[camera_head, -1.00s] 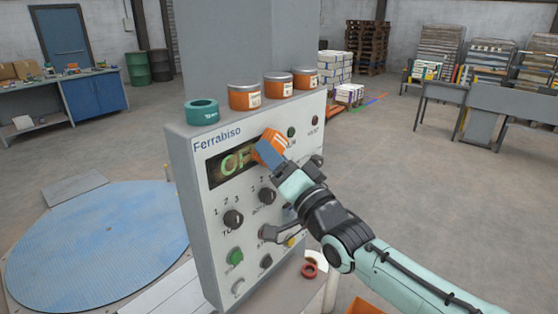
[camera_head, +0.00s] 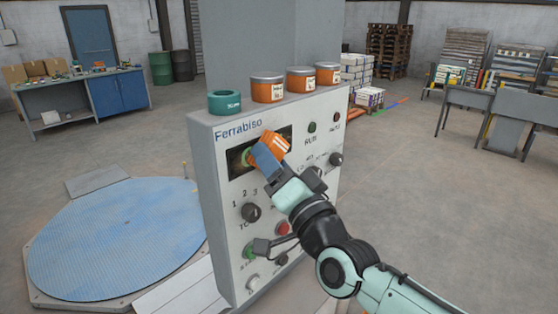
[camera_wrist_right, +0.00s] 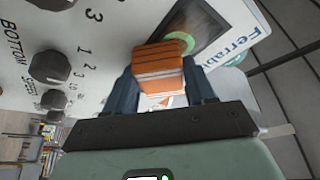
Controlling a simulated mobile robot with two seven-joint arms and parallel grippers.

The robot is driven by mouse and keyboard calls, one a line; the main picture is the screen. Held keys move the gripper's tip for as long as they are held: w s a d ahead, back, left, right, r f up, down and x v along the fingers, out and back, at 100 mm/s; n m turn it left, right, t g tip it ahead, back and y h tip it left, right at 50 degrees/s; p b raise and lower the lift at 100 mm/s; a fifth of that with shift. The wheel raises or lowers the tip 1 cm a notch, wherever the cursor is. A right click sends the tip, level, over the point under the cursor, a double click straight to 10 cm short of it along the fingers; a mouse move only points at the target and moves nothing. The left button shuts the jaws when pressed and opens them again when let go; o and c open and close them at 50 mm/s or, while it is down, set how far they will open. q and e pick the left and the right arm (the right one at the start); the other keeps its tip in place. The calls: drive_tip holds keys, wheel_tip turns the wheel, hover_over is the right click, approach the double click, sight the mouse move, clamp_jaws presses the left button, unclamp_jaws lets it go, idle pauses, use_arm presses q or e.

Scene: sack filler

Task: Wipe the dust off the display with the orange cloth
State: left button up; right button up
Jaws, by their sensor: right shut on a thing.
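The orange cloth (camera_head: 273,145) is a folded pad with pale stripes. My right gripper (camera_head: 266,158) is shut on it and holds it against or just in front of the display. The display (camera_head: 237,163) is a dark window below the "Ferrabiso" lettering on the grey control panel. Cloth and gripper cover its middle, and part of a green character shows beside the cloth. In the right wrist view, the cloth (camera_wrist_right: 160,68) sits between the fingers, with the display (camera_wrist_right: 200,30) behind it and a green curve showing. Contact cannot be told for sure. My left gripper is not in view.
A teal roll (camera_head: 224,102) and several orange tins (camera_head: 267,88) stand on top of the panel cabinet. Knobs (camera_head: 250,212) and buttons stick out below the display, close to my right arm. A round blue platform (camera_head: 115,240) lies at the left.

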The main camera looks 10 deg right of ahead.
drive_tip(key=shift+s+a+p, duration=0.4)
drive_tip(key=shift+s+a, duration=0.6)
drive_tip(key=shift+a, duration=0.3)
drive_tip(key=shift+s+a+p, duration=0.35)
drive_tip(key=shift+s+a, duration=0.65)
drive_tip(key=shift+a, duration=0.3)
drive_tip(key=shift+f, duration=0.1)
drive_tip(key=shift+w+d+b, duration=0.1)
drive_tip(key=shift+d+b, duration=0.15)
drive_tip(key=shift+b, duration=0.3)
drive_tip(key=shift+w+d+f+b, duration=0.1)
drive_tip(key=shift+w+d+b, duration=0.35)
drive_tip(key=shift+w+d, duration=0.15)
drive_tip(key=w+d+b, duration=0.3)
drive_tip(key=d+b, duration=0.2)
drive_tip(key=shift+w, duration=0.4)
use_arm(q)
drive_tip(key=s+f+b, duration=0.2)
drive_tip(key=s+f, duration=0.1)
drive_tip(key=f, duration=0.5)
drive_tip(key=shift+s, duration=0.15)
use_arm(e)
drive_tip(key=shift+w+d, duration=0.5)
drive_tip(key=shift+d, duration=0.15)
